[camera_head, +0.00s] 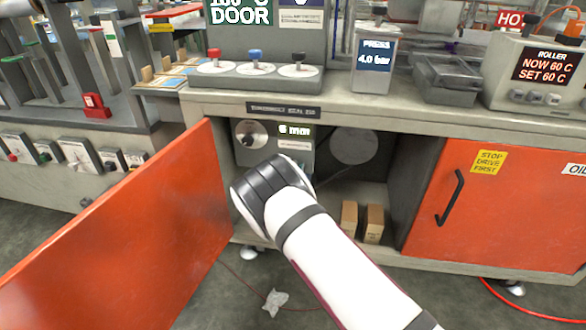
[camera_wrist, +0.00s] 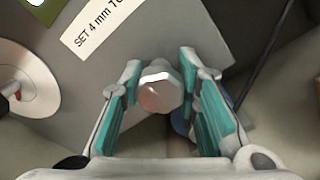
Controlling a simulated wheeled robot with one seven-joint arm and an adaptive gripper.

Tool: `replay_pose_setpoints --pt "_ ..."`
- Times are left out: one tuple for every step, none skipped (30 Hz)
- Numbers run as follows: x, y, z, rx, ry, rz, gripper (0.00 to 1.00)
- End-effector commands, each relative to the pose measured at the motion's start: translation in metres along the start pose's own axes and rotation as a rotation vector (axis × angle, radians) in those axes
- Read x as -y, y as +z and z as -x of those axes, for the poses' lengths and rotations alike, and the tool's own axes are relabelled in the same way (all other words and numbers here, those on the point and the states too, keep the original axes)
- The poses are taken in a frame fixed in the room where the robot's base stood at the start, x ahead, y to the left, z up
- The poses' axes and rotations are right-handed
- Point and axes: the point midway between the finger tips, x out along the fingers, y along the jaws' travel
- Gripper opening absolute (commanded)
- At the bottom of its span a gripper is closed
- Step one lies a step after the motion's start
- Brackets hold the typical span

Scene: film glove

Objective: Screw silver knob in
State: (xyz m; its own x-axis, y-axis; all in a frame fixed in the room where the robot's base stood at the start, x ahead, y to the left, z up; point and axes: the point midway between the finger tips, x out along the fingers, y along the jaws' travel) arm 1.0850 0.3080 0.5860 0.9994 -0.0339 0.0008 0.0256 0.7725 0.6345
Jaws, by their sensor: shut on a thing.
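The silver knob (camera_wrist: 160,88) is a faceted metal piece in the middle of the wrist view, set against the grey unit (camera_wrist: 140,55). My gripper (camera_wrist: 160,80) has its two teal-padded fingers closed on either side of it. How deep the knob sits in the unit cannot be told. In the head view, the grey unit (camera_head: 305,163) stands inside the open cabinet, with a round dial (camera_head: 251,134) and a display (camera_head: 296,131) that seems to read 6 mm. My arm hides the knob and the fingers there.
An orange door (camera_head: 130,235) stands open on the left, and another (camera_head: 505,210) is closed on the right. Two small tan blocks (camera_head: 373,223) stand on the cabinet floor. A label reading "SET 4 mm" (camera_wrist: 98,22) is above the knob.

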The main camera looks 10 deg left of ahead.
Motion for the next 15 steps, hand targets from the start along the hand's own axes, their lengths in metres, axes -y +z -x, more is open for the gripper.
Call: replay_pose_setpoints --pt "-0.0001 -0.0011 0.0008 -0.002 -0.001 -0.003 0.01" --pt "-0.0001 -0.0012 0.0008 -0.002 -0.001 -0.003 0.01" --pt "0.0 -0.0012 0.0009 -0.002 -0.001 -0.003 0.01" --pt "0.0 -0.0012 0.0009 -0.002 -0.001 -0.003 0.01" --pt "0.0 -0.0013 0.0009 -0.002 -0.001 -0.003 0.01" --pt "0.0001 -0.0013 0.0009 -0.002 -0.001 -0.003 0.01" --pt "0.0001 -0.0013 0.0009 -0.002 -0.001 -0.003 0.01" --pt "0.0001 -0.0013 0.0009 -0.002 -0.001 -0.003 0.01" --pt "0.0002 -0.0013 0.0009 -0.002 -0.001 -0.002 0.01" --pt "0.0001 -0.0014 0.0009 -0.002 -0.001 -0.002 0.31" --pt "0.0002 -0.0014 0.0009 -0.002 -0.001 -0.002 0.38" --pt "0.0002 -0.0013 0.0009 -0.002 -0.001 -0.002 0.47" --pt "0.0002 -0.0013 0.0008 -0.002 -0.001 -0.002 0.51" --pt "0.0002 -0.0012 0.0008 -0.002 -0.001 -0.002 0.51" --pt "0.0003 -0.001 0.0007 -0.002 -0.001 -0.002 0.51"
